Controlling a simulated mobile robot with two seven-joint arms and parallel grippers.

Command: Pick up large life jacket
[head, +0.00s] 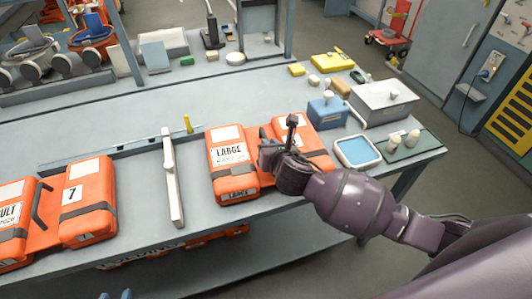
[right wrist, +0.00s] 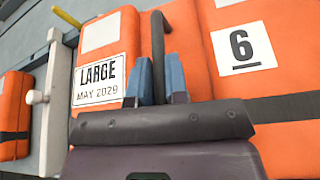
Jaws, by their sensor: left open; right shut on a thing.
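The large life jacket (head: 228,152) lies on the workbench, orange with two padded halves and dark straps. Its left half carries a "LARGE MAY 2029" label (right wrist: 100,78), and its right half shows a "6" (right wrist: 241,48). My right gripper (head: 290,145) is over the gap between the halves. In the right wrist view its blue fingers (right wrist: 160,80) are shut on the jacket's black handle (right wrist: 157,45). In the head view my arm hides part of the right half. Blue tips of my left gripper (head: 116,295) show at the bottom edge, open and apart from the jacket.
Another orange jacket marked "7" (head: 85,200) lies to the left, beyond a white upright divider (head: 173,178). More orange items lie on the lower shelf (head: 180,246).

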